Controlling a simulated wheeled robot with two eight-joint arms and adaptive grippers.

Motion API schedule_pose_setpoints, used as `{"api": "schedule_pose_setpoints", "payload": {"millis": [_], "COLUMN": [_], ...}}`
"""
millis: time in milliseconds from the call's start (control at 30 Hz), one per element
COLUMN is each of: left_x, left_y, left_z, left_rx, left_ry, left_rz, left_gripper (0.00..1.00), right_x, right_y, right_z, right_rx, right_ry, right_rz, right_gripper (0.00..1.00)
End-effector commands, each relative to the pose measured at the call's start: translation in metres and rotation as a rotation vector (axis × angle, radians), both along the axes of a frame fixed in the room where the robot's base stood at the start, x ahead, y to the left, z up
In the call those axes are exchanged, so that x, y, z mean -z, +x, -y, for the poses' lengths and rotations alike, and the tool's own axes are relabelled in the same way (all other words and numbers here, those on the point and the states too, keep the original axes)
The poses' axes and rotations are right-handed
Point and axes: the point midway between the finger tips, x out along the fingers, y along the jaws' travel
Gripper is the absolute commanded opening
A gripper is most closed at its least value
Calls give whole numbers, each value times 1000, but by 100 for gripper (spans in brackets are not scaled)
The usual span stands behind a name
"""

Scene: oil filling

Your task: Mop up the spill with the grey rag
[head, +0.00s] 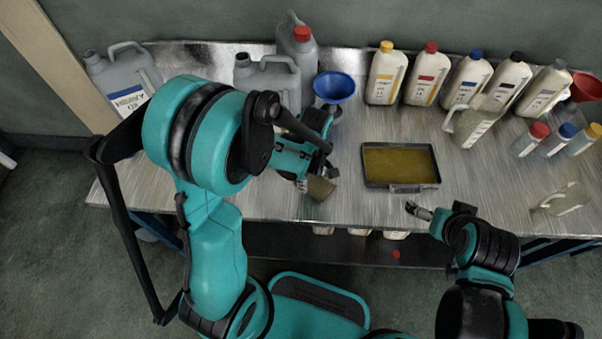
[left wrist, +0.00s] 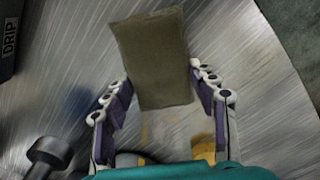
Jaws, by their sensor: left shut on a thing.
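The grey rag (head: 320,188), a flat olive-grey piece, is held at my left gripper (head: 312,179) over the front part of the metal table, left of the tray. In the left wrist view the rag (left wrist: 155,58) hangs between the two fingers of my left gripper (left wrist: 160,90), which are shut on it. Yellowish patches (left wrist: 150,128) show on the metal beyond the fingers; the spill's full outline is hidden by my arm. My right gripper (head: 418,210) is at the table's front edge, below the tray; its jaw gap is too small to judge.
A dark tray (head: 400,187) with yellow liquid lies on the metal table (head: 490,205). A blue funnel (head: 334,87) and grey jugs (head: 125,75) stand behind my left arm. Several white bottles (head: 386,75) line the back.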

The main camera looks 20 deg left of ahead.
Motion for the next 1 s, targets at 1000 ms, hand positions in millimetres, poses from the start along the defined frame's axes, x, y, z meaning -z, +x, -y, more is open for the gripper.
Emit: {"api": "schedule_pose_setpoints", "payload": {"millis": [1000], "left_x": [1], "left_y": [34], "left_z": [-37], "left_rx": [-4], "left_ry": [0], "left_rz": [0], "left_gripper": [35], "right_x": [11], "right_y": [0], "right_z": [0], "right_rx": [0], "right_ry": [0], "right_rz": [0], "right_gripper": [100]}}
